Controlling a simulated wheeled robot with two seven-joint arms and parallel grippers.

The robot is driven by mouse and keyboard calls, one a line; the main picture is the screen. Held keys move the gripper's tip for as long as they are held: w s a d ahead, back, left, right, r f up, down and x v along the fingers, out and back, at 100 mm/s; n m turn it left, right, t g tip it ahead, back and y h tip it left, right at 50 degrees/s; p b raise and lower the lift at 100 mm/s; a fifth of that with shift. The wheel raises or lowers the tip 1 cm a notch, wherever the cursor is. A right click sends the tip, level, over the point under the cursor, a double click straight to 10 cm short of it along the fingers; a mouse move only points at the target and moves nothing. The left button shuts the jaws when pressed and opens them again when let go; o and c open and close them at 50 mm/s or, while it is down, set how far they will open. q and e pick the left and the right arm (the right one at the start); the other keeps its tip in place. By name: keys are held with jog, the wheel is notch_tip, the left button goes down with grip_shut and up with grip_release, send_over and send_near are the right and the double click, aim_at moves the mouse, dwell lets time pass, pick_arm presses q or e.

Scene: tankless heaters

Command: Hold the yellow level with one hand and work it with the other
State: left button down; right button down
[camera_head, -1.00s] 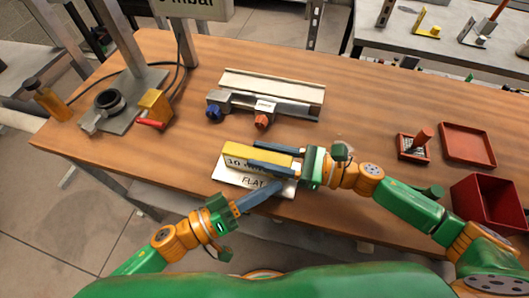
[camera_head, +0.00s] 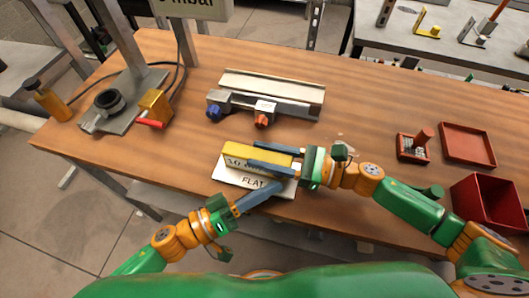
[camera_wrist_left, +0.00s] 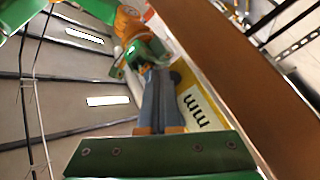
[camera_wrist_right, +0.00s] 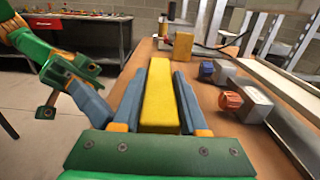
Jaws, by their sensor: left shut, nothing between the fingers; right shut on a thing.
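My right gripper (camera_head: 248,153) is shut on the level from the right. In the right wrist view the yellow bar (camera_wrist_right: 161,95) lies between its two fingers. My left gripper (camera_head: 280,185) is shut and empty, its fingertips in front of the plate and just below the level.
A metal fixture (camera_head: 268,97) with blue and orange knobs stands behind the level. A stand (camera_head: 110,108) with a yellow block (camera_head: 155,103) is at the left. A red stamp holder (camera_head: 413,150), red tray (camera_head: 468,143) and red box (camera_head: 488,203) are at the right.

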pick_arm(q)
jog(key=shift+w, duration=0.1)
dwell(0.5)
jog(key=shift+w+d, duration=0.15)
jog(key=shift+w, duration=0.4)
dwell(0.4)
jog(key=s+a, duration=0.2)
jog(key=s, duration=0.5)
pick_arm(e)
jog(key=shift+c, duration=1.8)
grip_release()
pick_arm(q)
jog(key=shift+a, duration=0.1)
